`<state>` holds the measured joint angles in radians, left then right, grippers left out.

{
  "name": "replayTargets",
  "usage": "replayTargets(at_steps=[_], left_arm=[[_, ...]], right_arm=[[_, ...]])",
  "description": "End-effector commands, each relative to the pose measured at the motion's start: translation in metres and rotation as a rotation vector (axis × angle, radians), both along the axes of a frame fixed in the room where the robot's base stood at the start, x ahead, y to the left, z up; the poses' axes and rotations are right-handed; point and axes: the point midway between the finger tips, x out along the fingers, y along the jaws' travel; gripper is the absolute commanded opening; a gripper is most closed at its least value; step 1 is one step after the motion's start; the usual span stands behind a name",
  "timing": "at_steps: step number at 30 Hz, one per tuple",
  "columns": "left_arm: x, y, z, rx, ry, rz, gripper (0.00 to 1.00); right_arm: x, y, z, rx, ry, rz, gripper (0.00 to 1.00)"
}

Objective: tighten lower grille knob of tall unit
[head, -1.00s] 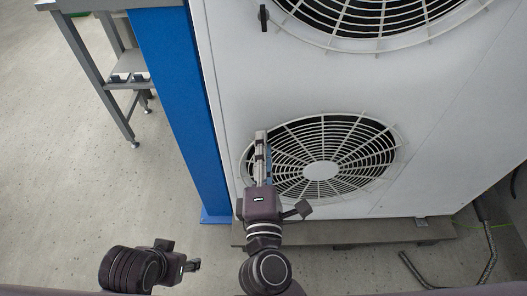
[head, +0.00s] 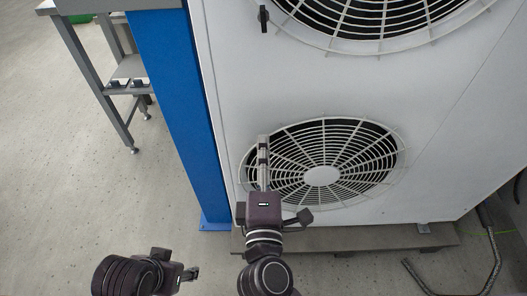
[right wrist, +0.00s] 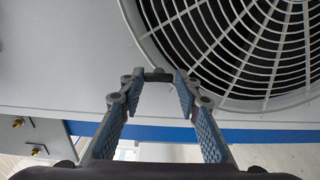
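The tall white unit (head: 300,90) has an upper and a lower round fan grille (head: 345,150). The lower grille knob (right wrist: 158,75) is small and dark, at the grille's edge in the right wrist view. In the head view my right gripper covers it. My right gripper (head: 263,150) is at the left edge of the lower grille. In the right wrist view its fingers (right wrist: 158,84) are spread to either side of the knob, with slight gaps showing. My left gripper (head: 191,273) is low at the left, away from the unit; its fingers are too small to judge.
A black knob (head: 263,18) sits left of the upper grille. A blue post (head: 170,90) stands along the unit's left side, with a grey metal table (head: 85,70) beyond it. The unit rests on a pallet (head: 375,236). A dark hose (head: 494,260) lies at the right. Floor at left is clear.

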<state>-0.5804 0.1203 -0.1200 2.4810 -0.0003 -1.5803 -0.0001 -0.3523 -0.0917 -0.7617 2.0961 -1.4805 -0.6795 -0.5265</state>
Motion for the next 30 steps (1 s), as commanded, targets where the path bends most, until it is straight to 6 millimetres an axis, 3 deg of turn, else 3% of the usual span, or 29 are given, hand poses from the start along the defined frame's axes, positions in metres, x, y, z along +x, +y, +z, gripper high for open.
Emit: replayTargets(at_steps=[3,14,30], left_arm=[[0.000,0.000,0.000,0.000,0.000,0.000,0.45],[0.000,0.000,-0.001,-0.001,0.000,0.001,0.45],[0.000,0.000,0.000,0.000,0.000,0.000,0.45]], right_arm=[[0.000,0.000,0.000,-0.001,0.000,0.000,0.45],[-0.006,0.000,0.000,-0.001,0.000,0.002,0.45],[-0.106,0.000,0.000,-0.003,0.001,0.003,0.45]])
